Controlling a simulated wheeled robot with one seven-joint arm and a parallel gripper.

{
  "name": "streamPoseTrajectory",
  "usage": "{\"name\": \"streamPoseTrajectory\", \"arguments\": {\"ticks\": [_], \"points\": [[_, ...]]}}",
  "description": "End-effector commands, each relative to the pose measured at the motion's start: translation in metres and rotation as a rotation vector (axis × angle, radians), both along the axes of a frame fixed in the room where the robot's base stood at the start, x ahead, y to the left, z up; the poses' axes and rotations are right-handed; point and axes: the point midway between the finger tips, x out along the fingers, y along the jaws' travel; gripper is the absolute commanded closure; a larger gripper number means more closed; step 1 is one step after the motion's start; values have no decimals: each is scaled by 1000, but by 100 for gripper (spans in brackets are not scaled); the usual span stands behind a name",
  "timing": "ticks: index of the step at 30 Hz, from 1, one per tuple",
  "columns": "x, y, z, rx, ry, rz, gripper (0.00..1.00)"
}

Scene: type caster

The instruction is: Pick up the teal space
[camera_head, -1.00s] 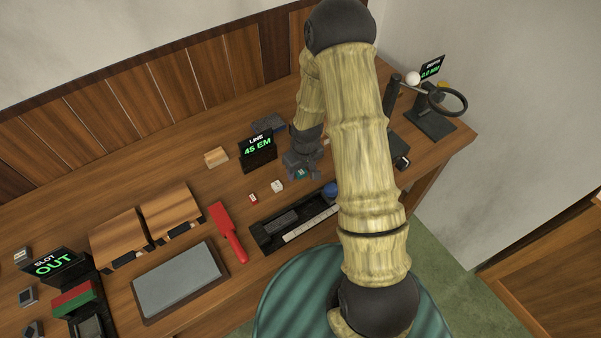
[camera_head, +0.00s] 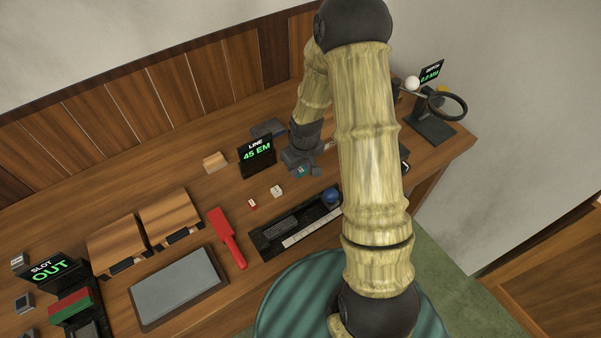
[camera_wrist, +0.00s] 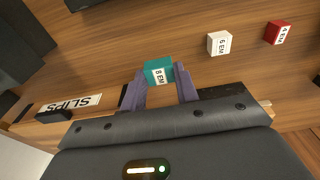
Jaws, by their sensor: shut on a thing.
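The teal space (camera_wrist: 158,71) is a small block with a white label reading "8 EM". In the wrist view it sits between the two fingertips of my gripper (camera_wrist: 160,82), which is shut on it. In the head view the teal space (camera_head: 301,171) shows as a small patch at the end of my gripper (camera_head: 300,166), over the table behind the composing tray. Whether the block touches the table or is lifted is hard to tell.
A white block (camera_wrist: 219,43) marked "6 EM" and a red block (camera_wrist: 277,33) marked "4 EM" stand to the right in the wrist view. The "LINE 45 EM" display (camera_head: 257,154) stands left of my gripper. A black tray (camera_head: 262,243) with a blue ball (camera_head: 331,195) lies in front.

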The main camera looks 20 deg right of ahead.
Motion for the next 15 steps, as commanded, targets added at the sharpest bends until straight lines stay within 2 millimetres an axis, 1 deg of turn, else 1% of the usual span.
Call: {"name": "streamPoseTrajectory", "arguments": {"ticks": [1,3,9,12,15], "points": [[1,-1,10,0,-6,-3,96],[1,-1,23,0,-6,-3,96],[1,-1,53,0,-4,-2,96],[0,0,61,0,-2,-2,96],[0,0,64,0,0,-2,96]]}}
